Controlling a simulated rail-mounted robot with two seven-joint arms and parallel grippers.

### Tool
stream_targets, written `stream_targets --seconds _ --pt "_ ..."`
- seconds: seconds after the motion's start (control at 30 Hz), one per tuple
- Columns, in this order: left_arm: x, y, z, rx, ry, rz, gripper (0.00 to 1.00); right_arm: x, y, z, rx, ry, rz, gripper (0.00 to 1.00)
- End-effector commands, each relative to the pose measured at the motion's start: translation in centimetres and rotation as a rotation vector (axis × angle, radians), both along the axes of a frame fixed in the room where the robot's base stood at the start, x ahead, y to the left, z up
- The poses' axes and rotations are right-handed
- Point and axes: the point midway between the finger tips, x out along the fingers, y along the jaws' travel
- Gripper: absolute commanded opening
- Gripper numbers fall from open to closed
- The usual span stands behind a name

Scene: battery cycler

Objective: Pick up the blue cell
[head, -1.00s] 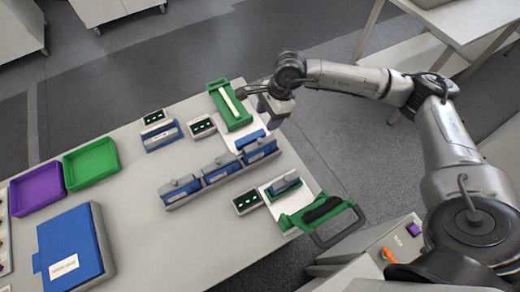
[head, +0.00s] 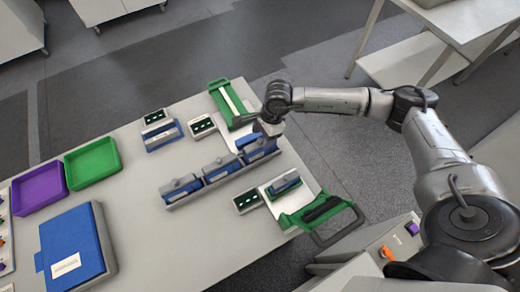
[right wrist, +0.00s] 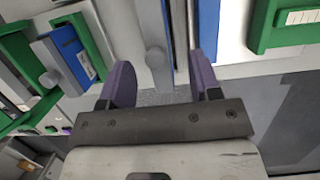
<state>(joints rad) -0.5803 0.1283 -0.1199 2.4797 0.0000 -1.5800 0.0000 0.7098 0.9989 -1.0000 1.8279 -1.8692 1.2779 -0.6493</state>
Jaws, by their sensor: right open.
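My right gripper (head: 268,133) is over the right end of a grey rack (head: 188,198) that holds blue blocks with grey tops. Its purple fingers (right wrist: 160,80) are open, and a grey part with a round knob (right wrist: 155,57) shows between and beyond them. A flat blue piece (head: 248,139) lies on a white plate beside the rack; a blue strip (right wrist: 209,28) shows past the right finger. Another blue block (head: 285,187) sits in the lower green fixture (head: 298,218). Which one is the blue cell, I cannot tell. Contact is unclear. My left gripper is not in view.
An upper green fixture (head: 222,88) stands at the table's far edge. A blue block in a grey holder (head: 162,137), small dark-green slotted blocks, a purple tray (head: 38,187), a green tray (head: 93,163) and a blue box (head: 68,235) are further left. Bare table lies between.

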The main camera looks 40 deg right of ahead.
Motion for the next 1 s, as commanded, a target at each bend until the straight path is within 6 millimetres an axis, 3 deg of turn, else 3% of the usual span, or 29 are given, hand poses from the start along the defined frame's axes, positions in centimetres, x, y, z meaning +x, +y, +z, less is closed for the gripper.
stream_targets --seconds 0.33,0.6,1.0 --pt "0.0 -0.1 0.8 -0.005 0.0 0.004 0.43 -0.1 0.8 -4.0 0.0 0.002 0.001 0.57" --pt "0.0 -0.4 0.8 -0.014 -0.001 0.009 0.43 0.0 0.9 -4.6 0.0 0.0 0.0 0.57" --pt "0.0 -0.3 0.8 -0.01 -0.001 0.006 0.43 0.0 0.9 -4.6 0.0 0.0 0.001 0.2"
